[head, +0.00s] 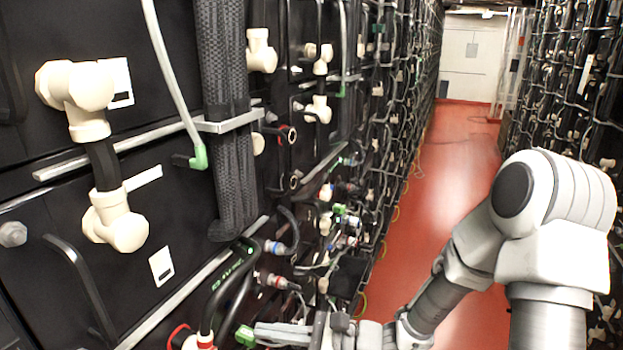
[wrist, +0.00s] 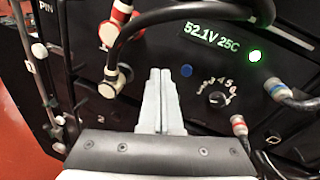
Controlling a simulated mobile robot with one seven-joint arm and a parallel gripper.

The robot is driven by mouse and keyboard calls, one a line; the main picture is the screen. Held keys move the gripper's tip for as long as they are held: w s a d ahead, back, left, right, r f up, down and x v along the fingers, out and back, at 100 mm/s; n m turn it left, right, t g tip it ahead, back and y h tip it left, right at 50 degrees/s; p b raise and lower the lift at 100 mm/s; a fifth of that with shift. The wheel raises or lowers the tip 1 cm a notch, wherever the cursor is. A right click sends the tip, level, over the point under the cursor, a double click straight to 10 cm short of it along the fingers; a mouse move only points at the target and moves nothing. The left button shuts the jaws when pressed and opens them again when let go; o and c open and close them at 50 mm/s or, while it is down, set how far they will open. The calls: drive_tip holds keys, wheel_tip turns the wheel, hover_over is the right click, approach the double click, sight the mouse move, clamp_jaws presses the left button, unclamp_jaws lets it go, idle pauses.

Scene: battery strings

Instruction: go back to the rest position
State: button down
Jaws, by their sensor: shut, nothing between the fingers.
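My gripper (wrist: 159,72) is shut and empty in the wrist view, its two pale fingers side by side. It points at a black battery panel (wrist: 170,52). The panel carries a lit display reading 52.1V 25C (wrist: 212,35), a green light (wrist: 255,56) and a rotary dial (wrist: 218,99). In the head view my gripper (head: 262,334) is low in the middle, close to the left battery wall. Whether the fingertips touch the panel cannot be told.
Black cables with connectors cross the panel, one (wrist: 124,50) just left of the fingers. Battery racks (head: 120,215) line the left, more racks (head: 575,75) the right.

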drive_tip(key=s+d+r+n+g+h, duration=0.2)
drive_tip(key=s+d+n+h, duration=0.15)
drive_tip(key=s+n, duration=0.2)
drive_tip(key=s+d+r+n+g+h, duration=0.2)
drive_tip(key=s+d+n+g+h, duration=0.1)
drive_tip(key=s+n+h, duration=0.25)
drive_tip(key=s+d+r+n+t+h, duration=0.1)
drive_tip(key=d+r+n+t+h, duration=0.2)
drive_tip(key=d+r, duration=0.2)
drive_tip(key=s+d+r+n+t+h, duration=0.1)
drive_tip(key=d+r+n+t+h, duration=0.2)
drive_tip(key=d, duration=0.8)
wheel_tip(320, 180, up, 2)
drive_tip(key=shift+s+r+n+t+h, duration=0.25)
drive_tip(key=shift+s+n+t+h, duration=0.05)
drive_tip(key=shift+t+h, duration=0.45)
idle(2.1)
